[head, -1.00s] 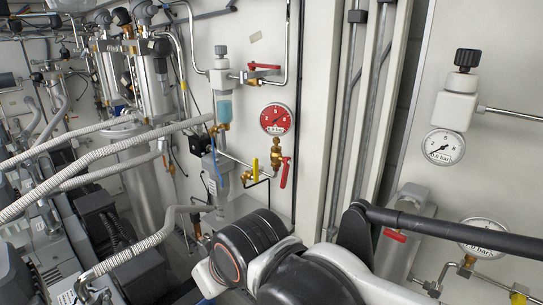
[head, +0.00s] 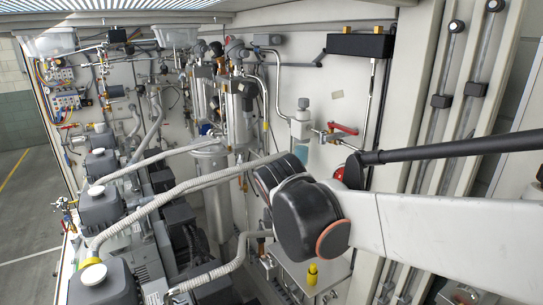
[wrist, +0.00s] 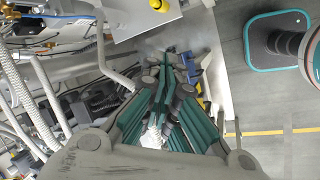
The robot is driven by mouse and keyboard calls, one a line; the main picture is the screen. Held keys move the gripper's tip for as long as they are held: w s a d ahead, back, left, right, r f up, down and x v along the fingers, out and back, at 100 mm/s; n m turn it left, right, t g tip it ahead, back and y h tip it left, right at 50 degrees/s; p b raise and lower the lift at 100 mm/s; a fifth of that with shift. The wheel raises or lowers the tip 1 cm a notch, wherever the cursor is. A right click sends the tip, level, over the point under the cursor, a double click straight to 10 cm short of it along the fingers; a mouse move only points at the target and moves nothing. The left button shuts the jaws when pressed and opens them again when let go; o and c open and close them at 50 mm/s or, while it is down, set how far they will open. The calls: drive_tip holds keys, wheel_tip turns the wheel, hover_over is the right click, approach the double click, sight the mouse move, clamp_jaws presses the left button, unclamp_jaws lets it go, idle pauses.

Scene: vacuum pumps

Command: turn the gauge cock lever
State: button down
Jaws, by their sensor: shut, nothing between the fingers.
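My gripper (wrist: 170,58) shows in the wrist view, with its green finger pads together and nothing between them. It is not visible in the head view. The red gauge (head: 340,174) shows only as a sliver behind my arm in the head view. The brass cock and the lever below it are hidden behind my arm. I cannot make out a gauge cock lever in the wrist view.
A yellow cap (head: 312,274) stands low on a grey block below my arm; a yellow knob (wrist: 159,4) shows at the wrist view's top edge. A ribbed hose (head: 165,205) crosses in front of the pumps (head: 100,205). Open floor (head: 30,215) lies at the left.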

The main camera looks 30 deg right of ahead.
drive_tip(key=w+d+f+n+g+h, duration=0.25)
drive_tip(key=w+d+n, duration=0.25)
drive_tip(key=d, duration=0.6)
drive_tip(key=w+d+f+n+p, duration=0.1)
drive_tip(key=d+f+n+p, duration=0.1)
drive_tip(key=d+f, duration=0.8)
drive_tip(key=shift+w+d+g+p, duration=0.25)
drive_tip(key=shift+g+p, duration=0.1)
